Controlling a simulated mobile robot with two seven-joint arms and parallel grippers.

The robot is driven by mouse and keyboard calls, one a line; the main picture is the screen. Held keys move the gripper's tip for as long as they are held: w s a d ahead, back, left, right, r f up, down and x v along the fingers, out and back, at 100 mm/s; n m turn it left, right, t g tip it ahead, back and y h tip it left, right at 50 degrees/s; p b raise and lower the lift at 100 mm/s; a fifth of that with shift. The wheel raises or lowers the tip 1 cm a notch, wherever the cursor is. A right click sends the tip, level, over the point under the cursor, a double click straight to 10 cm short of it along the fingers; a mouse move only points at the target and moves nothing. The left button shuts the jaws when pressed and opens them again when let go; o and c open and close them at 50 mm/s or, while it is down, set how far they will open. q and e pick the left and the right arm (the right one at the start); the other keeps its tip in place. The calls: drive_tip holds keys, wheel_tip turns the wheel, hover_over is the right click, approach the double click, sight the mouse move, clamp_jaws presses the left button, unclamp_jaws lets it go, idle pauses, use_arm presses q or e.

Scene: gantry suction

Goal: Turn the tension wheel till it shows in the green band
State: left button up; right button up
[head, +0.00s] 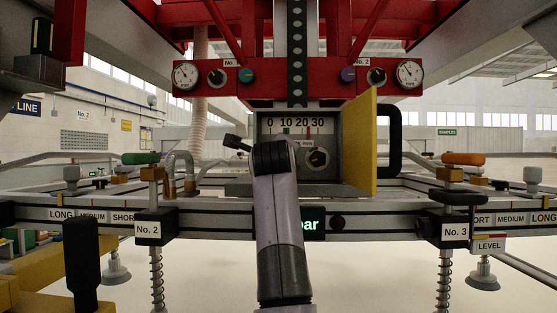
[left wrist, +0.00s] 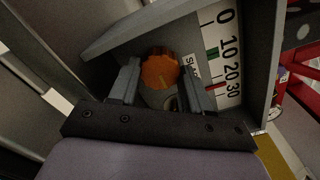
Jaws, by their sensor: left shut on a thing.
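The tension wheel (left wrist: 160,72) is an orange ribbed knob inside an open grey box (head: 345,185). My left gripper (left wrist: 160,77) has one finger on each side of it and is shut on it. In the head view my left forearm and wrist hide the wheel and the fingertips. The white scale (head: 294,122) reads 0, 10, 20, 30. The green band (head: 285,131) lies under the 10, and a red mark (head: 308,131) lies between 20 and 30. I cannot make out a separate pointer. My right gripper is not in view.
A yellow door (head: 361,142) stands open on the box's right, near a black handle (head: 394,142). A red panel with gauges (head: 409,73) hangs above. A rail with levers and labels (head: 365,222) crosses in front.

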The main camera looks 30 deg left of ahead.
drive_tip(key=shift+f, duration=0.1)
use_arm(q)
drive_tip(key=m+b, duration=0.1)
drive_tip(key=m, duration=0.3)
drive_tip(key=m+b, duration=0.1)
drive_tip(key=m, duration=0.1)
drive_tip(key=shift+m, duration=0.3)
drive_tip(key=m+b, duration=0.1)
drive_tip(key=m, duration=0.3)
drive_tip(key=shift+m, duration=0.3)
drive_tip(key=m+b, duration=0.1)
drive_tip(key=m, duration=0.4)
drive_tip(key=shift+d, duration=0.1)
drive_tip(key=m, duration=0.5)
drive_tip(key=shift+w+m+b, duration=0.1)
drive_tip(key=shift+m+b, duration=0.2)
drive_tip(key=shift+b, duration=0.05)
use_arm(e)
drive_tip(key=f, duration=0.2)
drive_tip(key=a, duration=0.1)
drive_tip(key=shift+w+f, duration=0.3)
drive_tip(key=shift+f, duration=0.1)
